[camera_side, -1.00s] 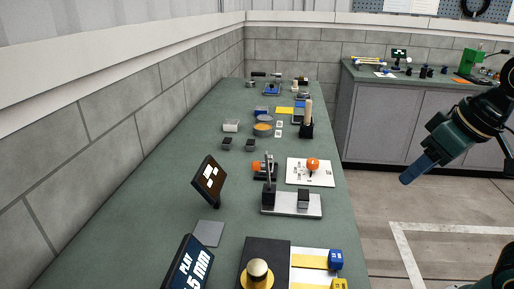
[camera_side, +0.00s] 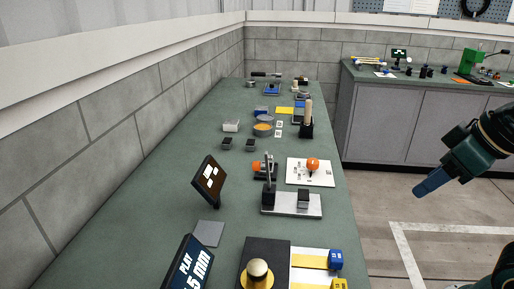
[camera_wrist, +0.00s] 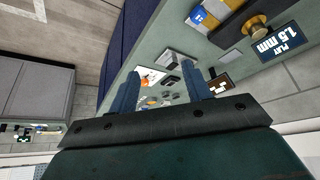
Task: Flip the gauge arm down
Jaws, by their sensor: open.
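The gauge arm (camera_side: 268,172) looks like a slim dark lever standing upright at the left end of a pale metal base plate (camera_side: 291,208). A small dark block (camera_side: 303,198) sits on the plate's right part. My gripper (camera_side: 420,191) hangs over the floor to the right of the bench, well apart from the gauge. In the wrist view its two blue fingers (camera_wrist: 162,92) stand apart with nothing held between them. The base plate shows small beyond the fingers (camera_wrist: 172,67); the lever's pose is hard to tell there.
A white card with an orange knob (camera_side: 313,164) lies just behind the gauge. A tilted dark sign (camera_side: 209,181) stands left of it. A black block with a brass knob (camera_side: 258,272) and a "PLAY" sign (camera_side: 187,268) are in front. Open floor lies right of the bench.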

